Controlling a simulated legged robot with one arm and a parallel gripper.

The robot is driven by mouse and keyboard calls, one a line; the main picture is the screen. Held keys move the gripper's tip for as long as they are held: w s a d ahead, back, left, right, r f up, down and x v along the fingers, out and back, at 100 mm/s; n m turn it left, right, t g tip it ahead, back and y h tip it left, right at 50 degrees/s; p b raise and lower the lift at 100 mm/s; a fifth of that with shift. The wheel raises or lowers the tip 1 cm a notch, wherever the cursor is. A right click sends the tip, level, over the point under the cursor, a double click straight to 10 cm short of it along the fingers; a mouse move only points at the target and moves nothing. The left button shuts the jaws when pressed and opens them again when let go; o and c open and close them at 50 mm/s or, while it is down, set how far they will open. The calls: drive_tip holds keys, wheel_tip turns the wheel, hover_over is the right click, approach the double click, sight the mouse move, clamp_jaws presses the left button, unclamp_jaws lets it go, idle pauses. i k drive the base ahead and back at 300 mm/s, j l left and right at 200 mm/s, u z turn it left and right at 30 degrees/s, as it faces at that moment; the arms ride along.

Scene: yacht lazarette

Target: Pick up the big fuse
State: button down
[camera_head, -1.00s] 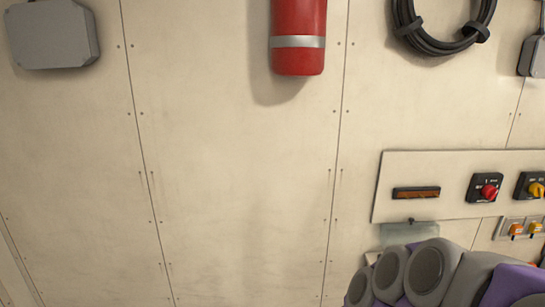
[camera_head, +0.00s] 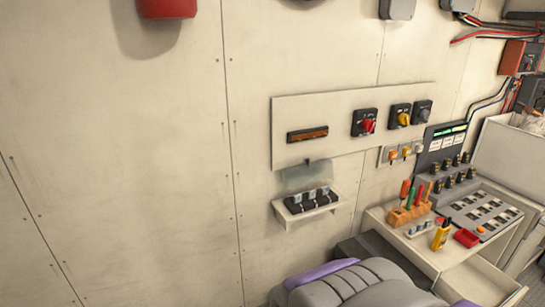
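I cannot tell for certain which thing is the big fuse. A small white wall shelf (camera_head: 331,206) carries a row of black blocks (camera_head: 309,201) with pale tops, which may be fuses in holders. A translucent flap (camera_head: 306,177) is on the wall just above them. Higher up, a dark bar with a brown face (camera_head: 307,134) is fixed to the white panel (camera_head: 345,102). My gripper is not in view; only a grey and purple part of my body shows at the bottom.
Red and yellow rotary switches (camera_head: 368,124) are on the panel. At right, a bench (camera_head: 385,225) holds an orange tool rack (camera_head: 408,214), a yellow bottle (camera_head: 441,236) and a red tray (camera_head: 466,238). The wall at left is bare below the red cylinder (camera_head: 167,8).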

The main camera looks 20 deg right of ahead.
sight(325, 190)
drive_tip(key=i+z, duration=0.2)
drive_tip(key=z, duration=0.15)
drive_tip(key=i+l+z, duration=0.1)
drive_tip(key=z, duration=0.25)
drive_tip(key=i+z, duration=0.35)
drive_tip(key=k+j, duration=0.05)
drive_tip(key=k, duration=0.05)
